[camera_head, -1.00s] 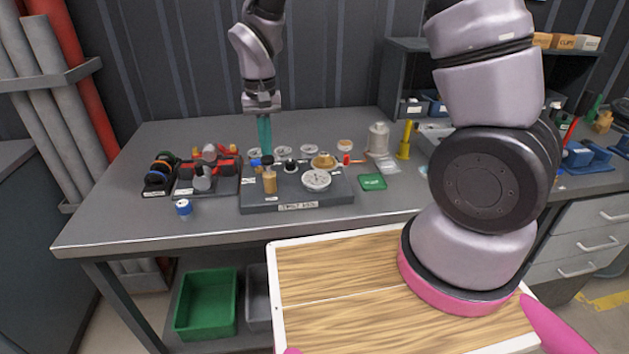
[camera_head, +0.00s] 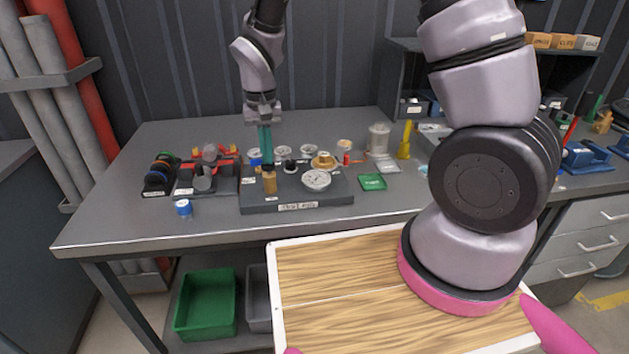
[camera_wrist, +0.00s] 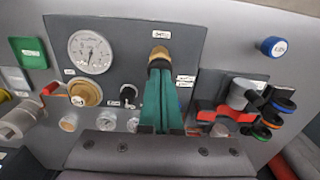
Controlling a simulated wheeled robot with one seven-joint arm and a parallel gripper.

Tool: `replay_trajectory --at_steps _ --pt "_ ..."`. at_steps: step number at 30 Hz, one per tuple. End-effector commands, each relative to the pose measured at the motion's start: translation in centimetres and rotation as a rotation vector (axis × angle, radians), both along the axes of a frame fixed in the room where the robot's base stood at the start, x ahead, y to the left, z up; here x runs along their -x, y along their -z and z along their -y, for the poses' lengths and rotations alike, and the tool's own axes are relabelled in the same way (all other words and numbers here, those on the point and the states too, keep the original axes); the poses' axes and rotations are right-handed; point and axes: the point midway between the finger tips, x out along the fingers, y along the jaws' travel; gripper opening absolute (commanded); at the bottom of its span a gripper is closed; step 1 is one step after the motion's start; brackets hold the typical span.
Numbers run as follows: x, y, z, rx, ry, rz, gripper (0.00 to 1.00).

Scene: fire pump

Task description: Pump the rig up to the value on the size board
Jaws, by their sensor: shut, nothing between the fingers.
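The rig (camera_head: 297,198) is a dark grey block on the bench with a label on its front. It carries a round white dial gauge (camera_head: 316,180), a brass knob (camera_head: 323,162) and an upright brass cylinder (camera_head: 269,182). In the wrist view the gauge (camera_wrist: 90,50) is at upper left and the brass cylinder (camera_wrist: 158,56) is at upper middle. My gripper (camera_head: 267,157) has teal fingers, shut and empty, pointing down over the rig. In the wrist view its fingertips (camera_wrist: 160,74) overlap the cylinder's lower edge; I cannot tell whether they touch. The gauge reading is too small to read. I cannot identify the size board.
A blue-capped piece (camera_head: 184,207) is at the front left. A green card (camera_head: 373,182) lies right of the rig. The bench front is mostly clear.

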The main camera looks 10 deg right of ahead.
Motion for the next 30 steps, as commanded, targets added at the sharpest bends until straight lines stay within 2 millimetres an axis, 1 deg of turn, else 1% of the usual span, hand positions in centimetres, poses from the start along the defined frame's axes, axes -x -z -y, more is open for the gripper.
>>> replay_trajectory --at_steps 3,11,24,30 --pt "0.1 0.6 0.0 0.002 -0.001 -0.003 0.00" --pt "0.1 0.4 0.0 0.002 -0.001 -0.002 0.00" --pt "0.0 -2.3 0.0 0.001 -0.001 -0.001 0.00" --pt "0.0 -2.4 0.0 0.001 -0.001 -0.001 0.00"
